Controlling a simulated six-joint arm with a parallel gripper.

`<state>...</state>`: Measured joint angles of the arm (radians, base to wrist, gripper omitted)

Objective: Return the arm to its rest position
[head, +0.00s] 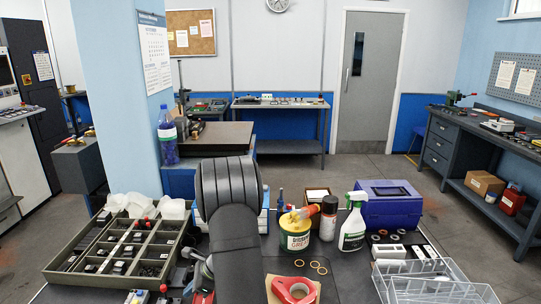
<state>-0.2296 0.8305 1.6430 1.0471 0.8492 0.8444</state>
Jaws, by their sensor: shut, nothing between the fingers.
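My black arm rises from the bottom middle of the head view and bends at a thick ribbed joint above the bench. My gripper does not show; the end of the arm is hidden behind its own links or out of view. Nothing held can be seen.
A compartment tray (66,262) is left of my arm. A grease tin (295,242), spray bottle (352,230), dark can (328,218) and blue box (389,210) stand to the right. A red tape dispenser (293,291) and clear bin (440,292) are nearer. Little bench is bare.

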